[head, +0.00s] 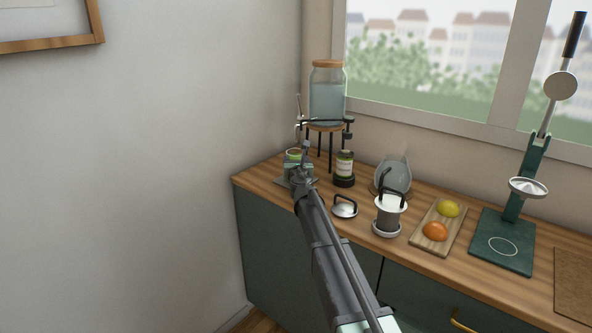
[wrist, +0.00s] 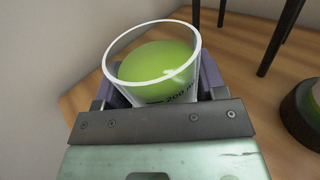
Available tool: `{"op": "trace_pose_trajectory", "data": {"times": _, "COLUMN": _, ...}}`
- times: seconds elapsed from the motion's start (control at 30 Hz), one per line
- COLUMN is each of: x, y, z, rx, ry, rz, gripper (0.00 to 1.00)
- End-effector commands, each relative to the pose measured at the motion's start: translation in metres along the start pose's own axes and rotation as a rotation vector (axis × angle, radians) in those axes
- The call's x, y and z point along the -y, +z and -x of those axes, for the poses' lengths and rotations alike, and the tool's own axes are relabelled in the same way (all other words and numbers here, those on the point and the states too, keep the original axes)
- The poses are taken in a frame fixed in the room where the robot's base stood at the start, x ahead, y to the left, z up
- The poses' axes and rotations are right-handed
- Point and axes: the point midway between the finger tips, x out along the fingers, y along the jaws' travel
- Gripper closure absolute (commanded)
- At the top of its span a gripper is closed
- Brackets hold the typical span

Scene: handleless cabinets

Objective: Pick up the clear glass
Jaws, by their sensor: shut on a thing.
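The clear glass (wrist: 180,82) holds something green and bears dark markings, part of which read 200. In the wrist view its open rim faces the camera, and my gripper (wrist: 158,88) is shut on it, with a purple pad on each side of the glass. In the head view the glass (head: 294,154) shows small behind my gripper (head: 298,171), at the far left end of the counter. My arm hides part of it. I cannot tell whether its base touches the counter.
A large glass dispenser (head: 327,100) stands on a black-legged stand just right of the glass. The wall (head: 150,150) is close on the left.

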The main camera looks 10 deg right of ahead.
Motion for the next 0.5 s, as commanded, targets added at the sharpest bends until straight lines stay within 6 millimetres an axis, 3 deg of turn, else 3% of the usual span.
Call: {"op": "trace_pose_trajectory", "data": {"times": 0.5, "x": -0.0004, "y": 0.0092, "z": 0.0001, "rx": 0.0, "ry": 0.0, "rz": 0.0, "gripper": 0.78}}
